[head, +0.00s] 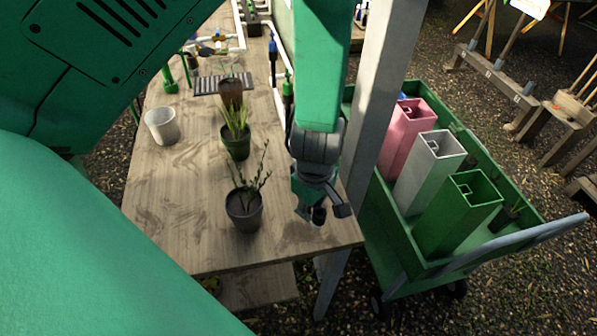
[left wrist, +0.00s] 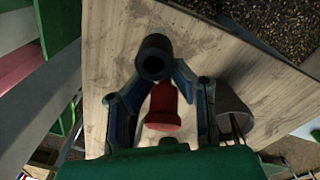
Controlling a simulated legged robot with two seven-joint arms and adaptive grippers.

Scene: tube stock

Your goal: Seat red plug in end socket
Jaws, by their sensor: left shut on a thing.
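My left gripper (head: 318,212) is low over the front right corner of the table in the head view. In the left wrist view its two fingertips (left wrist: 160,74) close on either side of a dark tube (left wrist: 154,46), whose round open end faces the camera. The red plug (left wrist: 162,108) shows between the fingers, below the tube in that view. It has a narrower stem and a wide flange. I cannot tell whether the plug touches the tube or a finger. The plug is hidden in the head view. My right gripper is not in view.
A grey post (head: 377,90) stands right. A green cart (head: 437,265) with coloured square tubes stands beyond it.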

